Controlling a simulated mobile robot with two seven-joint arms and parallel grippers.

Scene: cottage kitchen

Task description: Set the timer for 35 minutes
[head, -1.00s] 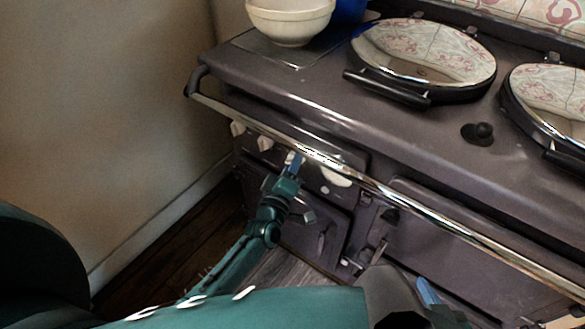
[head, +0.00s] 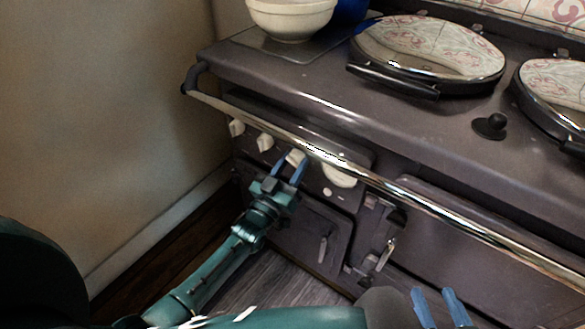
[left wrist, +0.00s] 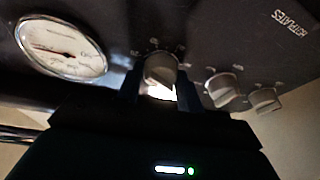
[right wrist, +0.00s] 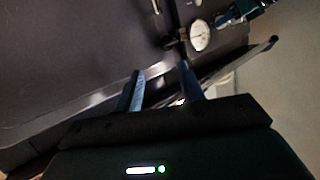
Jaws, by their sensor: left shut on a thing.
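A cream knob (head: 295,157) is the rightmost of three on the dark stove's front panel, just left of a round white dial (head: 339,175). My left gripper (head: 291,164) is shut on this knob, one blue finger on each side. The left wrist view shows the knob (left wrist: 160,70) between the fingers, with small marks around it that are too blurred to read. The dial (left wrist: 62,48) is beside it there. My right gripper (head: 438,306) is open and empty, low in front of the stove; its fingers are apart in the right wrist view (right wrist: 161,75).
Two other knobs (head: 265,142) (head: 237,128) are to the left. A chrome rail (head: 400,200) runs along the stove front, just above the knobs. Lidded hotplates (head: 430,48) and a white bowl (head: 290,18) are on top. A wall (head: 100,100) stands at the left.

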